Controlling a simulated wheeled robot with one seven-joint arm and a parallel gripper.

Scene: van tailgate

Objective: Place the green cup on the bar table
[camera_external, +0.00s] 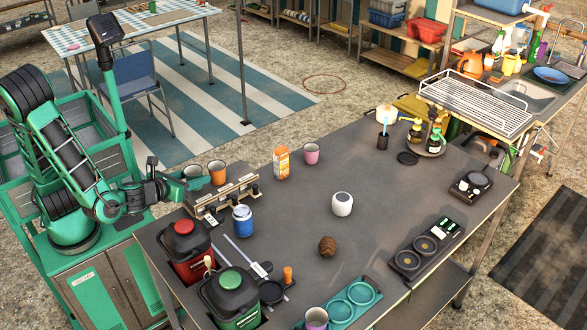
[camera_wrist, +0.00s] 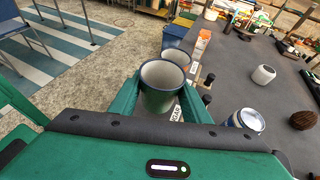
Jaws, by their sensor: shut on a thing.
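The green cup (camera_wrist: 160,104) has a pale inside and is upright between the two fingers of my gripper (camera_wrist: 158,98), which is shut on it. In the external view the cup (camera_external: 192,171) shows small at the end of my gripper (camera_external: 187,183), by the left back edge of the dark grey table (camera_external: 290,240). I cannot tell its exact height over the table. An orange cup (camera_external: 217,172) stands just to the right of it, on the table's back edge, and shows behind it in the wrist view (camera_wrist: 178,55).
Red (camera_external: 186,248) and green-lidded (camera_external: 230,300) canisters fill the front left. The table's middle around the white speaker (camera_external: 342,204) is mostly clear.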

